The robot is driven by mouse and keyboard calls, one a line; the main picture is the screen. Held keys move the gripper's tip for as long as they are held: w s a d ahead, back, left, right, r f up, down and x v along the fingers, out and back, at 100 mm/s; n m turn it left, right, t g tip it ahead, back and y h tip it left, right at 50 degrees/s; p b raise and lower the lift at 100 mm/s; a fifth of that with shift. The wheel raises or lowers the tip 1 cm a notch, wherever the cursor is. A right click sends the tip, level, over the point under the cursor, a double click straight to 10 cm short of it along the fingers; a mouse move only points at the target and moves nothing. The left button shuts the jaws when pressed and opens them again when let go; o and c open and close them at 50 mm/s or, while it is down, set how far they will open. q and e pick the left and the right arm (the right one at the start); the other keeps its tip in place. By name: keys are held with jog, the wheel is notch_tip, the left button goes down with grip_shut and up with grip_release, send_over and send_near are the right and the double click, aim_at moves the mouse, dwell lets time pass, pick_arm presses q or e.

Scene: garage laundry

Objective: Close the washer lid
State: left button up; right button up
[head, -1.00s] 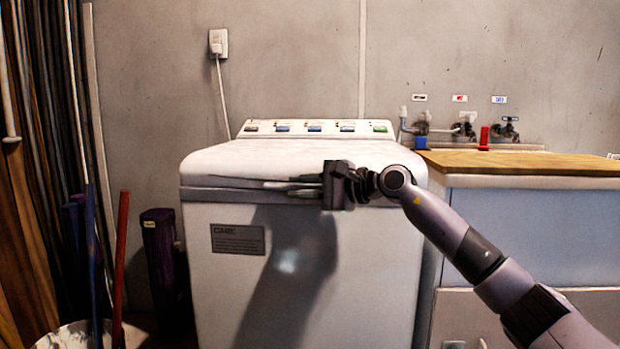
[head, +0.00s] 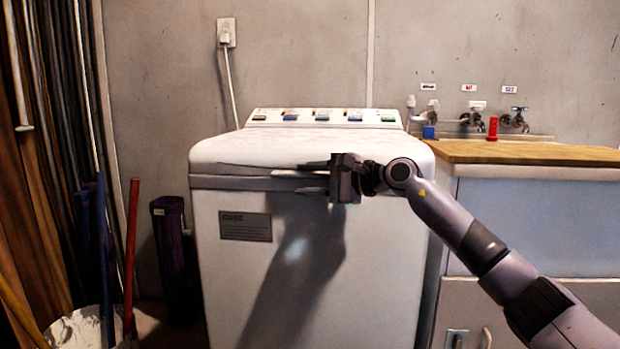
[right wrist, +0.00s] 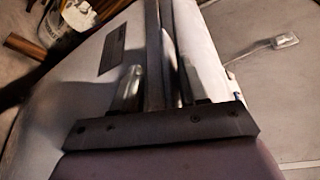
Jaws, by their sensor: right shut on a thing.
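The washer lid (head: 265,150) is the white top of the washer (head: 235,285). It looks down, lying nearly flat over the body, with a dark band along its front edge. I cannot tell whether a small gap is left under it. My right gripper (head: 313,176) is at the middle of this front edge, fingers pointing left, one above and one below the rim. It is shut on the lid's edge. In the right wrist view, the two fingers (right wrist: 157,88) lie on either side of a dark strip of the rim. My left gripper is not in view.
A control panel (head: 320,117) runs along the washer's back. A wood-topped counter (head: 530,152) with taps stands close on the right. At left are a white bucket (head: 75,332), a red pole (head: 131,250) and a dark purple box (head: 170,250).

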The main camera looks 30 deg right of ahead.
jog(key=f+v, duration=0.1)
jog(key=v, duration=0.6)
jog(key=shift+r, duration=0.5)
